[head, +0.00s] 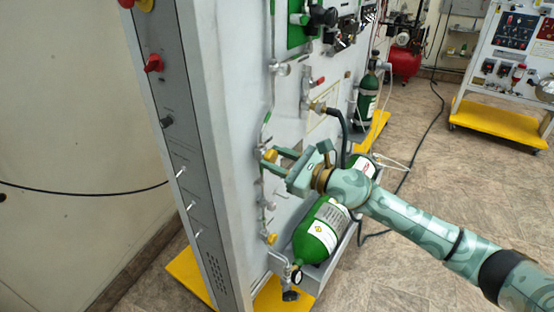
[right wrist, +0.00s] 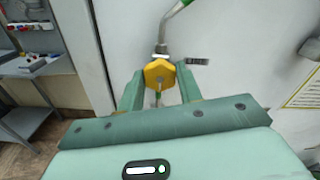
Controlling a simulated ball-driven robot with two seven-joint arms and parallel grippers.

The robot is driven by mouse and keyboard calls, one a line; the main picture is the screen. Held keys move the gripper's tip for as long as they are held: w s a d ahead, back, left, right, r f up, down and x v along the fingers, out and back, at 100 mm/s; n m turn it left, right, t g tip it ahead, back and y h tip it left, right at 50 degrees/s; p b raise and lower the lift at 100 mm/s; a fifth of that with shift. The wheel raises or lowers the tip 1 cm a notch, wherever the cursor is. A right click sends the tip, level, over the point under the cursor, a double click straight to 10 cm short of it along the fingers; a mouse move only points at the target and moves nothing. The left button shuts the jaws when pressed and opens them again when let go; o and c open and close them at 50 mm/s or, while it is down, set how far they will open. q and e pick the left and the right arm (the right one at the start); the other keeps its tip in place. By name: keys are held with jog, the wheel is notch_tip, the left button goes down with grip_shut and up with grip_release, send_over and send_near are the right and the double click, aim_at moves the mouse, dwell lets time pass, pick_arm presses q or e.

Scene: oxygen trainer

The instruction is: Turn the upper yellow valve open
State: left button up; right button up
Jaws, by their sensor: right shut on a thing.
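The upper yellow valve (head: 270,156) sits on the pipework on the front of the grey trainer panel. In the right wrist view the valve (right wrist: 158,74) is a yellow knob below a pipe fitting, between my two fingers. My right gripper (head: 277,157) reaches in from the right and is shut on the valve, its fingers on either side. In the right wrist view the right gripper (right wrist: 159,88) hides the lower part of the valve's mount. A lower yellow valve (head: 270,238) sits further down the same panel, apart from the gripper. My left gripper is not in view.
Green cylinders lie on a shelf low on the panel, one (head: 318,232) just below my right wrist. A black hose (head: 342,125) hangs close to the gripper. Yellow feet (head: 188,275) stick out at the base. Open floor lies to the right.

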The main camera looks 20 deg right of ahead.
jog(key=shift+f, duration=0.2)
jog(key=o, duration=0.9)
jog(key=shift+o, duration=0.5)
jog(key=shift+r, duration=0.1)
pick_arm(q)
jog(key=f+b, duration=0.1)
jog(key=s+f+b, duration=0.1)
jog(key=b, duration=0.1)
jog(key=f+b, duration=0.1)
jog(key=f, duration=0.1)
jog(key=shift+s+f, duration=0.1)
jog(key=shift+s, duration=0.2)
pick_arm(e)
jog(key=v, duration=1.6)
jog(key=shift+d, duration=0.15)
jog(key=shift+s, duration=0.15)
